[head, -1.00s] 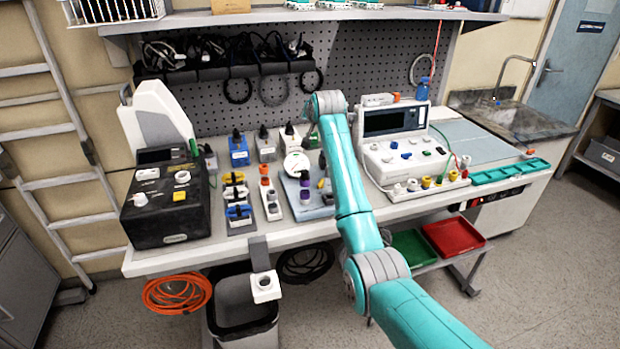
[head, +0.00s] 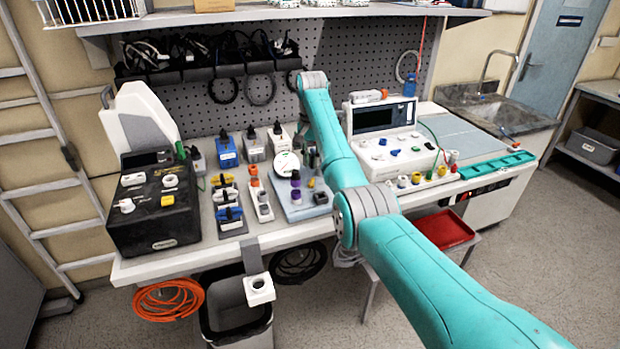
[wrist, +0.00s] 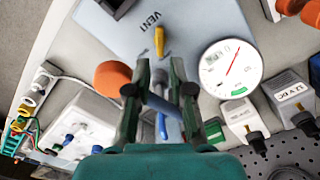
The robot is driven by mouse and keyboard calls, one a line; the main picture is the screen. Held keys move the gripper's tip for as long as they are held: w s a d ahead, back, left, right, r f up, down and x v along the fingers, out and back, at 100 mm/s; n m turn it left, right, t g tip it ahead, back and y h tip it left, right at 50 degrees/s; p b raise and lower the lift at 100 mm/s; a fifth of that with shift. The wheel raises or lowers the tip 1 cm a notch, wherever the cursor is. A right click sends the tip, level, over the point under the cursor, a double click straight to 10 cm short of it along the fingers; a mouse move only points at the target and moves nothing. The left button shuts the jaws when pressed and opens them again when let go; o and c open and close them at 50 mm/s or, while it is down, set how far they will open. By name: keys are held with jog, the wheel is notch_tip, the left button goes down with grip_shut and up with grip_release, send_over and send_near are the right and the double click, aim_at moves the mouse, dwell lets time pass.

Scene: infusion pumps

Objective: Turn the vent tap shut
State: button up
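The vent tap has a yellow lever (wrist: 160,41) beside the printed word VENT on a pale blue panel (wrist: 205,18) in the wrist view. The lever points roughly up the picture. My gripper (wrist: 160,66) has its two dark green fingers apart, with the tips just below the lever in the picture. I cannot tell whether they touch anything. A blue lever (wrist: 162,126) shows between the fingers, partly hidden. In the head view the panel (head: 322,208) lies on the bench, and my arm hides much of the gripper.
A round white gauge (wrist: 231,69) stands right of the tap in the wrist view. An orange knob (wrist: 112,76) is close to the left finger. In the head view a black pump unit (head: 153,215) stands left and a white monitor unit (head: 385,140) right.

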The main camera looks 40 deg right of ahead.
aim_at(311, 180)
notch_tip(311, 180, down, 7)
jog(key=shift+f, duration=0.15)
dwell(0.4)
grip_shut()
